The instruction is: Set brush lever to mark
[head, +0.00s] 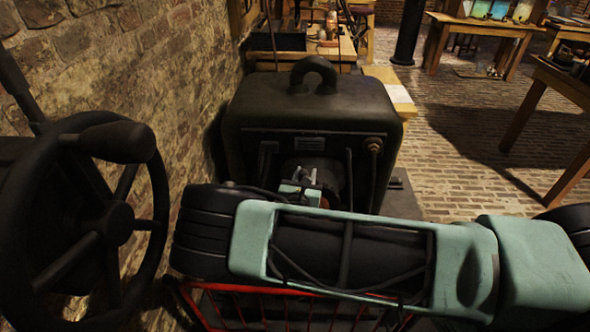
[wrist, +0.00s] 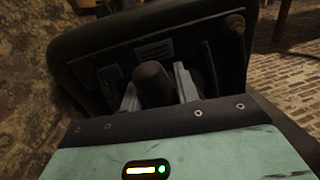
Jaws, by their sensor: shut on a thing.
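A large dark machine (head: 300,105) with a ring on top stands against the brick wall; it also fills the upper part of the wrist view (wrist: 90,60). My gripper (head: 303,186) is at the front face of this machine, low and near its middle. In the wrist view my gripper (wrist: 158,88) has its two pale fingers on either side of a dark brown rounded handle, which looks like the brush lever (wrist: 152,82). It is shut on this handle. The rest of the lever is hidden by my gripper and arm. I cannot make out the mark.
A black handwheel (head: 115,220) with a knob stands close at the left. A red metal frame (head: 215,310) shows below my arm. A wooden table (head: 500,30) with jars stands at the back right. Brick floor (head: 460,130) is clear right of the machine.

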